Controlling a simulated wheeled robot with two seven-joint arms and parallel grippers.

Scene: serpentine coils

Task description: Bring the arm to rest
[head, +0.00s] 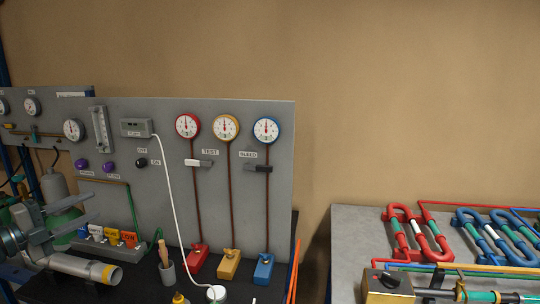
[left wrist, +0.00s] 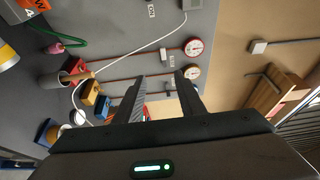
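My left gripper (head: 88,208) is at the lower left of the head view, in front of the grey gauge panel (head: 275,180). Its two fingers point to the right and stand apart with nothing between them. In the left wrist view the fingers of my left gripper (left wrist: 156,85) are also spread and empty, with the panel behind them. My right arm and gripper are in neither view.
Below my left gripper lies a grey cylinder (head: 85,268) with a yellow band. A cup with a wooden handle (head: 167,270) and red, yellow and blue blocks (head: 228,265) stand along the panel. A coil bench (head: 350,225) is at the right.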

